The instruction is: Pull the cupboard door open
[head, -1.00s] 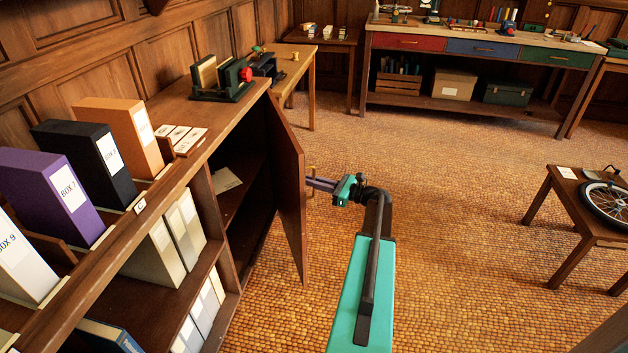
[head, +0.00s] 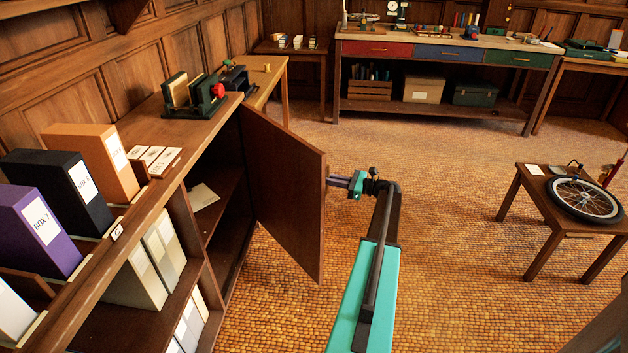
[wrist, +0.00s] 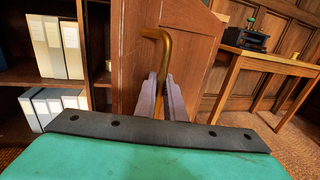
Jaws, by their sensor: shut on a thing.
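The cupboard door (head: 285,190) is brown wood and stands partly open, swung out from the cupboard on the left. It also shows in the wrist view (wrist: 133,60). My gripper (head: 331,181) is at the free edge of the door. In the wrist view its two purple-grey fingers (wrist: 161,92) are shut on the brass handle (wrist: 158,45), whose bent upper part shows above them. The lower part of the handle is hidden behind the fingers and my wrist. Inside the cupboard, a shelf with a pale paper (head: 203,196) on it shows.
Box files, one of them purple (head: 38,226), stand on the cupboard top at left. A low table (head: 547,212) with a bicycle wheel (head: 585,200) stands at right. A workbench (head: 445,45) is at the back. The tiled floor between is clear.

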